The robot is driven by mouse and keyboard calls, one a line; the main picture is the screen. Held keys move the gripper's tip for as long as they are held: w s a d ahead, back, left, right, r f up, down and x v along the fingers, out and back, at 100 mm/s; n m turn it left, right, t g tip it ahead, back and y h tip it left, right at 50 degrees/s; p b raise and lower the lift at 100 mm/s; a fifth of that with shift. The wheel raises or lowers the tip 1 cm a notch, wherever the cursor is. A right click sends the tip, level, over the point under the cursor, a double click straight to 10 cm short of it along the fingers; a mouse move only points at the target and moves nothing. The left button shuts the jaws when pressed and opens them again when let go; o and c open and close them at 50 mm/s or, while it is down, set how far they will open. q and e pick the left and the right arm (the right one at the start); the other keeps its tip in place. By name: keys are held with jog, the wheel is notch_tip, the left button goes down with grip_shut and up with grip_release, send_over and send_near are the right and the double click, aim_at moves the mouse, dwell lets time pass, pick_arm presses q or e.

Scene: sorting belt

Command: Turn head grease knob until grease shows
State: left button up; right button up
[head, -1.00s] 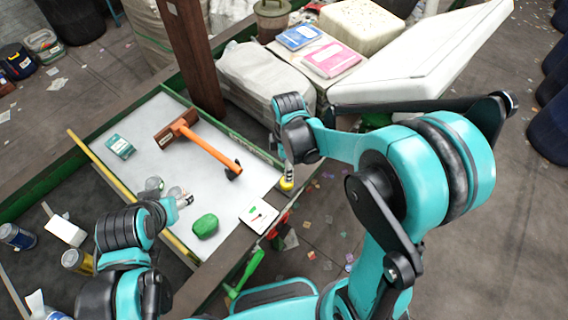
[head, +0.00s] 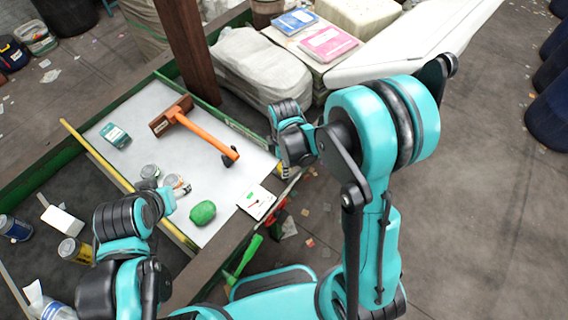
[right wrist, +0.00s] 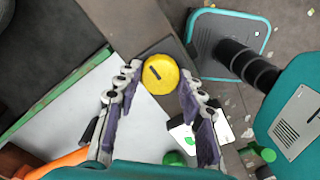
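The round yellow knob (right wrist: 160,74), with a dark line on its top, lies between the fingertips of my right gripper (right wrist: 158,78) in the right wrist view. The fingers stand apart on either side of it, and contact is unclear. In the head view my right gripper (head: 296,150) is at the table's right edge and mostly hides the knob. No grease is discernible. My left gripper (head: 168,200) is over the table's near left part, and its fingers are too unclear to read.
A wooden post (head: 188,50) rises behind.

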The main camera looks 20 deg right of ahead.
jog(key=c, duration=0.4)
jog(key=shift+m, duration=0.4)
jog(key=m+b, duration=0.2)
jog(key=m, duration=0.1)
jog(key=shift+m, duration=0.3)
jog(key=m+b, duration=0.2)
jog(key=m, duration=0.3)
jog(key=shift+m, duration=0.3)
jog(key=o, duration=1.2)
